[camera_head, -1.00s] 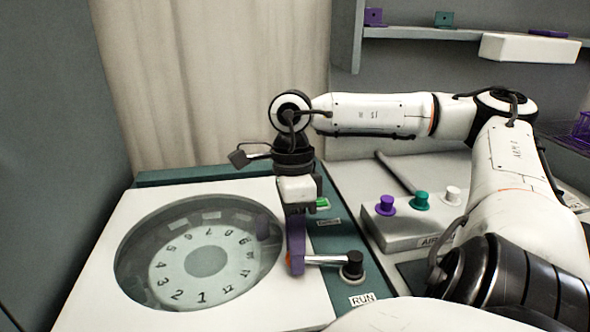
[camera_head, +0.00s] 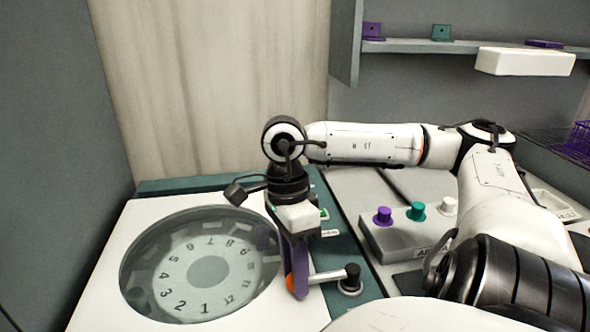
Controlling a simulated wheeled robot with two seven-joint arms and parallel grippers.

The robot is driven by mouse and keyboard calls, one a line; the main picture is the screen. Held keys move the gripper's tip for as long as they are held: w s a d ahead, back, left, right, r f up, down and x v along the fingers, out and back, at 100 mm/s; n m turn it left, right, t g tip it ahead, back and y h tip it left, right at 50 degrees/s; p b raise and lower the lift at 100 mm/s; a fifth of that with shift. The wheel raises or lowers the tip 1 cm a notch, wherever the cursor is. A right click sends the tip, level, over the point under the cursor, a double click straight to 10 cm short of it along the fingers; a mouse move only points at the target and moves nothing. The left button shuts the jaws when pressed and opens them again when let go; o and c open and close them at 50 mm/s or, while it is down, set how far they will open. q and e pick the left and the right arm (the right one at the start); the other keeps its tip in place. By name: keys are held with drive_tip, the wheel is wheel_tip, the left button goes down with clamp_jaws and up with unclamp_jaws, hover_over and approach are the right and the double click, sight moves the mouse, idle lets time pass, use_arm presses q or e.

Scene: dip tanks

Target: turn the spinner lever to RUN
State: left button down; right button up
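The spinner lever (camera_head: 327,276) is a silver rod running left from a black pivot knob (camera_head: 350,278) on the green strip beside the round spinner window. Its rod meets the fingers of my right gripper (camera_head: 297,281), and an orange end shows on their left side. The gripper points down, its purple and dark fingers appearing closed around the lever's outer end; the exact contact is partly hidden. The spinner (camera_head: 208,271) has a pale numbered dial under the window. The RUN label is hidden now. My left gripper is not in view.
A grey box (camera_head: 394,241) with purple, teal and white knobs stands right of the spinner. A shelf (camera_head: 410,46) with small brackets and a white box (camera_head: 525,62) is at the back right. My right arm fills the right side.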

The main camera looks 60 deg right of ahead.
drive_tip(key=o, duration=0.4)
wheel_tip(320, 180, up, 10)
drive_tip(key=w+d+p, duration=0.1)
drive_tip(key=p, duration=0.2)
drive_tip(key=shift+w+p, duration=0.25)
drive_tip(key=shift+p, duration=0.1)
idle(0.5)
